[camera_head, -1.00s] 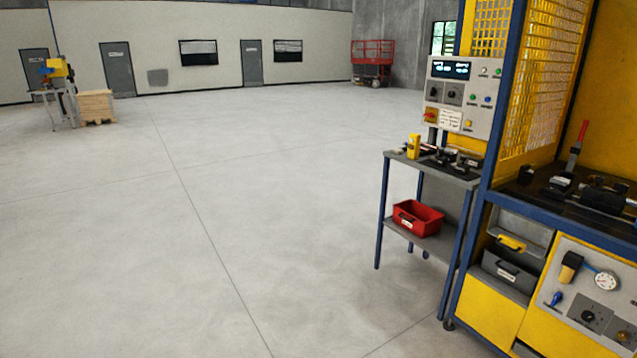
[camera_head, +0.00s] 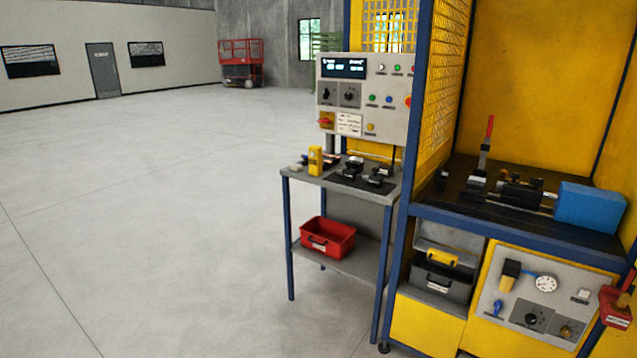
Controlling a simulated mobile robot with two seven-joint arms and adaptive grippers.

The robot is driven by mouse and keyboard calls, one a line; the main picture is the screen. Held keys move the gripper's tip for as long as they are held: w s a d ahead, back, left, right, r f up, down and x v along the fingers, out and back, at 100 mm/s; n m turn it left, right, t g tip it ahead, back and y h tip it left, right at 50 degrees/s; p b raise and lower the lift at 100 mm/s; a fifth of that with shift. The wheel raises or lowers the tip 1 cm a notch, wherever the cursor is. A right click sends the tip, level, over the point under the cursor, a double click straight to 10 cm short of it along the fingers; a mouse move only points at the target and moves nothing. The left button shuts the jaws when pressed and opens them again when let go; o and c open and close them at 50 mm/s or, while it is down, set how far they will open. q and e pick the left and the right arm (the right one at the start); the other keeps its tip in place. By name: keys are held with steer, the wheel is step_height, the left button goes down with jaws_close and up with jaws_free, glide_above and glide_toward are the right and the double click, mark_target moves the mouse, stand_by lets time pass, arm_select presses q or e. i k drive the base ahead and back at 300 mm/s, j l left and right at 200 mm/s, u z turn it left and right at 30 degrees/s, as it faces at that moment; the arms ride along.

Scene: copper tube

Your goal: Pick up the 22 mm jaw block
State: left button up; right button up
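Several small dark metal blocks (camera_head: 374,176) lie on a black mat on the small grey side table (camera_head: 318,179), left of the yellow machine. I cannot tell which of them is the 22 mm jaw block, as any markings are too small to read. A yellow device (camera_head: 315,160) stands upright at the table's left side. Neither of my grippers shows in the head view.
A control panel (camera_head: 362,97) rises behind the table. A red bin (camera_head: 327,236) sits on its lower shelf. The yellow machine (camera_head: 530,80) with a blue frame and a clamp fixture (camera_head: 515,193) stands to the right. Open floor (camera_head: 170,200) lies to the left.

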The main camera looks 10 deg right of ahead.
mark_target(476, 184)
steer(key=i+z, duration=0.4)
steer(key=i+j+z, duration=0.15)
steer(key=z, duration=0.25)
steer(key=i+j+z, duration=0.2)
steer(key=z, duration=0.2)
steer(key=i+j+z, duration=0.25)
steer(key=z, duration=0.25)
steer(key=i+j+z, duration=0.25)
steer(key=z, duration=0.25)
steer(key=i+j+z, duration=0.15)
steer(key=j+z, duration=0.85)
steer(key=i+l, duration=0.05)
steer(key=l, duration=0.05)
